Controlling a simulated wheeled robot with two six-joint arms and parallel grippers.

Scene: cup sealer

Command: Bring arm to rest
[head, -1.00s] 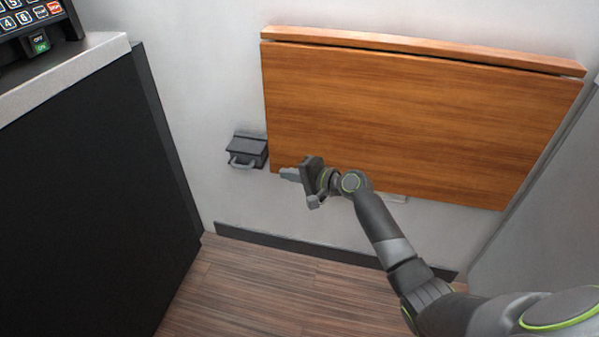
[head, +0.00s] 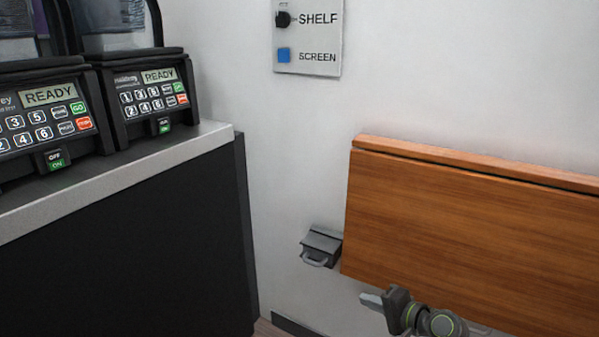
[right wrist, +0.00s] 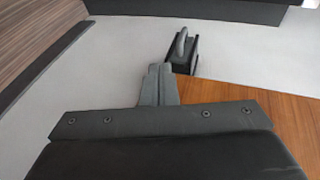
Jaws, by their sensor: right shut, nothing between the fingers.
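My right gripper (head: 373,301) is at the bottom of the head view, in front of the lower edge of the wooden panel. Its fingers are together with nothing between them. In the right wrist view the closed fingers (right wrist: 158,84) point toward a small grey wall bracket with a handle (right wrist: 181,52), apart from it. Most of my right arm is below the head view's lower edge. My left gripper does not show.
A folded wooden panel (head: 465,235) hangs on the wall, with the grey bracket (head: 321,247) at its left. A counter (head: 110,180) carries two machines reading READY (head: 150,95). A SHELF and SCREEN switch plate (head: 307,40) is on the wall above.

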